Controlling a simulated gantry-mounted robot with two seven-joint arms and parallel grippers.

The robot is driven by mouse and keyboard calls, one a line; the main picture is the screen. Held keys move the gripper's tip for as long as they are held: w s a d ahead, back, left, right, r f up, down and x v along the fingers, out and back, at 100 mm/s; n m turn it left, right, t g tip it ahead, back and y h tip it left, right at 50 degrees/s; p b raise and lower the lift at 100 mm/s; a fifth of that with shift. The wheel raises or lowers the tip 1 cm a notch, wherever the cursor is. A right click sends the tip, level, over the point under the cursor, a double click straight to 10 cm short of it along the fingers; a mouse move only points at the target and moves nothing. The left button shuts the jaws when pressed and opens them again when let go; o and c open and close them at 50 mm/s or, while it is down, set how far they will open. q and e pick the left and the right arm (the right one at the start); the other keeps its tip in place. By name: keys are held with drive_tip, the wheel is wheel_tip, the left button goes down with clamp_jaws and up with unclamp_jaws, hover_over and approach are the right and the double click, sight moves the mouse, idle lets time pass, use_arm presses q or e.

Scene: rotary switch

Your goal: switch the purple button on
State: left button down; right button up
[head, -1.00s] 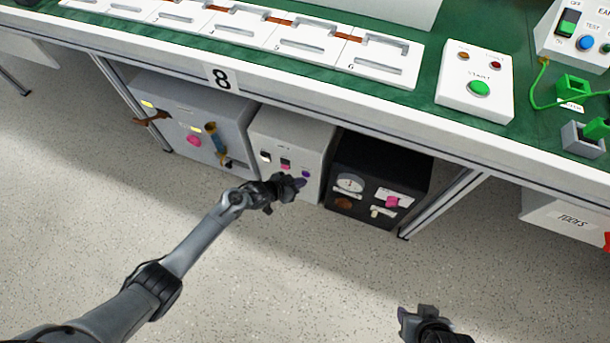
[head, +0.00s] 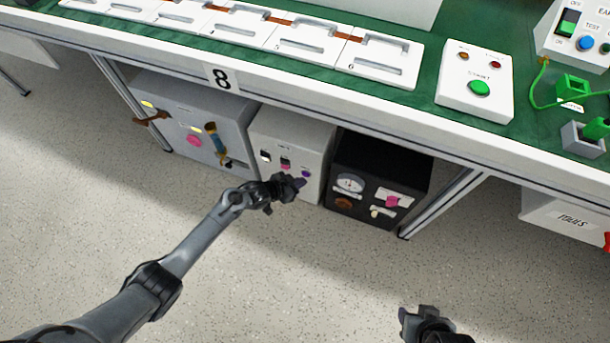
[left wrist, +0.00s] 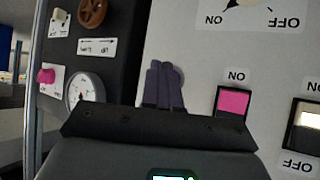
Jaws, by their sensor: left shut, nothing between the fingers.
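The purple button (head: 305,173) is a small spot on the front panel of the light grey box (head: 262,128) under the bench. It is right of a pink switch (head: 285,163) and a white switch (head: 265,156). My left gripper (head: 298,183) is shut and empty, its tips just beside the button. I cannot tell if they touch it. In the left wrist view, the shut, dark purplish fingers (left wrist: 161,86) point at the panel and hide most or all of the button; the pink switch (left wrist: 233,102) is to their right. My right gripper (head: 418,314) is low in the head view, away from the box.
A grey box (head: 180,105) stands to the left and a black box (head: 375,165), with a gauge and pink knob, to the right. The white bench edge (head: 330,122) runs above them. The speckled floor (head: 290,270) in front is clear.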

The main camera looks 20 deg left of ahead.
use_arm(q)
drive_tip(key=shift+w, duration=0.45)
idle(0.3)
idle(0.3)
drive_tip(key=shift+s, duration=0.1)
drive_tip(key=shift+s+p, duration=0.25)
drive_tip(key=shift+p, duration=0.15)
